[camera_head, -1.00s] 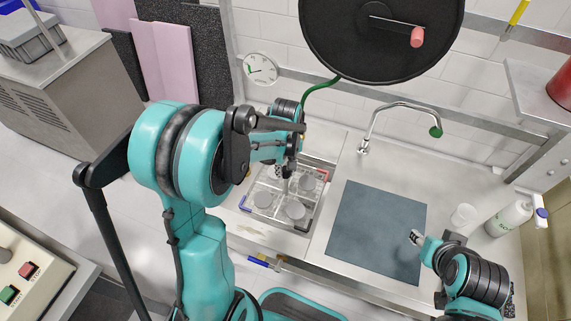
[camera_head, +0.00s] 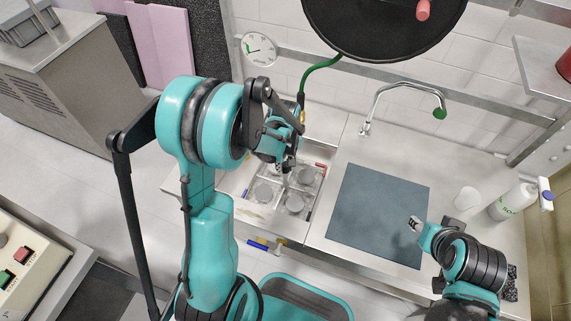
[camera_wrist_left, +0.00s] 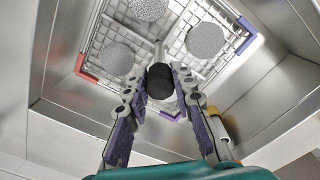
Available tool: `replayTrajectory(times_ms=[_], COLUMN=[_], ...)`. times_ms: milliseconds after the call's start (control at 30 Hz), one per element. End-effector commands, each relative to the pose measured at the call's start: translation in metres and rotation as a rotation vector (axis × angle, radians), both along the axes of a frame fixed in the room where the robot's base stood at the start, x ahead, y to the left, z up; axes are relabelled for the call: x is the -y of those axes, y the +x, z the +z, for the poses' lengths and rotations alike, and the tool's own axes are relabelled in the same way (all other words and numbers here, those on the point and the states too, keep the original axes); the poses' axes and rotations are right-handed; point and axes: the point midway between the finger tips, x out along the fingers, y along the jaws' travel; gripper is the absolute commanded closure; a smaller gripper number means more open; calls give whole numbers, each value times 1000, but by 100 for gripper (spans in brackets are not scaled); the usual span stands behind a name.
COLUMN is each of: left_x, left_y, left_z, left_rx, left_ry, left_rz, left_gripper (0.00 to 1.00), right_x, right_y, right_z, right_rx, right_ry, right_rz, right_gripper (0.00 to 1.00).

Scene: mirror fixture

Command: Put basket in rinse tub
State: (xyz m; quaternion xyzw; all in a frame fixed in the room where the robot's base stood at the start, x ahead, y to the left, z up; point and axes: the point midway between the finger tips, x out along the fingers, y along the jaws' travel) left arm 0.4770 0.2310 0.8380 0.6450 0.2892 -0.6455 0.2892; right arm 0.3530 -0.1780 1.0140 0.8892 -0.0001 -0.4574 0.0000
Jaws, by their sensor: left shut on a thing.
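The wire basket (camera_wrist_left: 93,54) holds several round grey discs and has red and blue corner pieces. A short post with a black knob rises from its middle. My left gripper (camera_wrist_left: 158,84) is shut on this knob in the left wrist view. The basket (camera_head: 283,208) also shows under the left gripper (camera_head: 284,165) in the head view, partly hidden by it. Steel walls of the tub (camera_wrist_left: 268,88) surround the basket; I cannot tell whether it touches the bottom. My right gripper (camera_head: 415,224) is over the counter by the dark mat, its fingers too small to judge.
A dark mat (camera_head: 378,215) lies right of the tub. A tap (camera_head: 370,110), white cup (camera_head: 466,198) and bottle (camera_head: 512,200) stand around it. A green hose (camera_head: 318,65) hangs behind the tub. A black disc (camera_head: 385,25) is above.

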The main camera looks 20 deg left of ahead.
Motion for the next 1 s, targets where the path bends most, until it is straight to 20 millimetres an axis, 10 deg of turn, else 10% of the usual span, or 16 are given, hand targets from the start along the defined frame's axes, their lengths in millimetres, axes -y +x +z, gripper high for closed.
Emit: replayTrajectory(times_ms=[67, 100, 167, 567, 1000], left_x=[0, 0, 0, 0, 0], left_y=[0, 0, 0, 0, 0], left_z=[-3, -3, -2, 5, 96], left_rx=[0, 0, 0, 0, 0], left_ry=[0, 0, 0, 0, 0], left_rz=[0, 0, 0, 0, 0], left_gripper=[100, 68, 55, 55, 55], right_x=[0, 0, 0, 0, 0], right_y=[0, 0, 0, 0, 0], right_z=[-3, -2, -2, 3, 36], right_rx=[0, 0, 0, 0, 0], right_ry=[0, 0, 0, 0, 0], right_rz=[0, 0, 0, 0, 0], right_gripper=[60, 60, 60, 60, 60])
